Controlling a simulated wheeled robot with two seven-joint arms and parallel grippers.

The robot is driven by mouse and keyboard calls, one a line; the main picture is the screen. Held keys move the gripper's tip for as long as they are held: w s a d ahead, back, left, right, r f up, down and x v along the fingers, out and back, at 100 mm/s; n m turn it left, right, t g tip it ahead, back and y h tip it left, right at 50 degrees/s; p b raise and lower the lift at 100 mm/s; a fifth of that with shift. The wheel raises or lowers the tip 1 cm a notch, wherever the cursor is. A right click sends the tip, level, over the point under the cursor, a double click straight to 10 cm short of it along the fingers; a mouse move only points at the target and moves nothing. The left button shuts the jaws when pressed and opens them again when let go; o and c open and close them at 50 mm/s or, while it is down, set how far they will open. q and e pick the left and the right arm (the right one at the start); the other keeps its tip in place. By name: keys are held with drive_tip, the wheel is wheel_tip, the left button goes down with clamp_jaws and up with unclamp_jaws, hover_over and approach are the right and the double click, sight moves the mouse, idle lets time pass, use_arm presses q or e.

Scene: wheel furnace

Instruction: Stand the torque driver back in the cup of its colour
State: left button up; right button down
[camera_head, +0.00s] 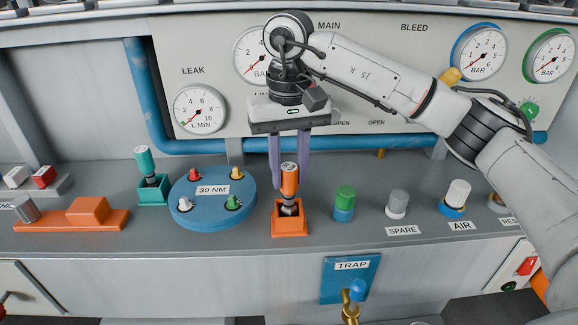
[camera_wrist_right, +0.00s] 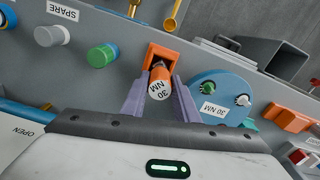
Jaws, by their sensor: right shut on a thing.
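The orange torque driver (camera_head: 289,180) is upright, with its dark lower end inside the orange square cup (camera_head: 289,227) on the grey bench. My right gripper (camera_head: 290,172) comes down from above and is shut on the driver's orange handle. The driver's tip is hidden in the cup. A teal driver (camera_head: 145,160) stands in a teal cup (camera_head: 153,191) at the left. My left gripper is not in view.
A round blue 30 NM plate (camera_head: 213,218) with several coloured knobs sits left of the orange cup. A green-and-blue knob (camera_head: 344,203) and grey SPARE knob (camera_head: 397,204) stand to its right. A blue pipe (camera_head: 220,147) runs behind, below the gauge panel.

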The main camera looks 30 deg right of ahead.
drive_tip(key=shift+f+b, duration=0.35)
drive_tip(key=shift+f, duration=0.35)
idle(0.6)
drive_tip(key=c, duration=1.3)
unclamp_jaws()
drive_tip(key=shift+o, duration=0.4)
drive_tip(key=o, duration=0.5)
